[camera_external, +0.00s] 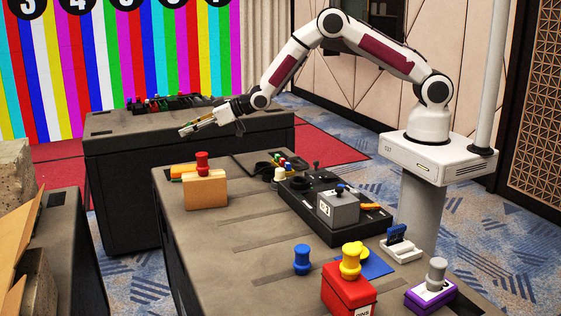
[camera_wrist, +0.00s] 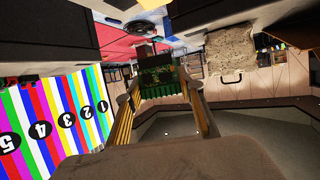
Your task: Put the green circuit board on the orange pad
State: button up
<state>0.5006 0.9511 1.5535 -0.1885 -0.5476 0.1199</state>
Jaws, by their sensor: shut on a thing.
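My gripper (camera_external: 188,129) is stretched out to the left in the external view, above the near edge of the far black case. In the wrist view its two fingers (camera_wrist: 163,100) are shut on the green circuit board (camera_wrist: 160,77), which is held between the tips, clear of any surface. In the external view the board is too small to make out clearly. No clear flat orange pad stands out. An orange-yellow piece (camera_external: 181,172) lies behind an orange-tan block (camera_external: 206,193) with a red knob; I cannot tell whether it is the pad.
The near case top (camera_external: 235,215) holds a black device with a grey box (camera_external: 338,208), a blue knob (camera_external: 302,260), a red box (camera_external: 348,289) and a purple box (camera_external: 431,298). The far case (camera_external: 130,124) carries a dark tray of coloured pieces (camera_external: 170,103).

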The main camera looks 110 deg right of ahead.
jog(key=shift+f, duration=2.95)
jog(key=shift+f, duration=0.15)
jog(key=shift+f, duration=1.75)
jog(key=shift+f, duration=0.15)
jog(key=o, duration=1.1)
jog(key=shift+r, duration=0.2)
jog(key=v, duration=1.2)
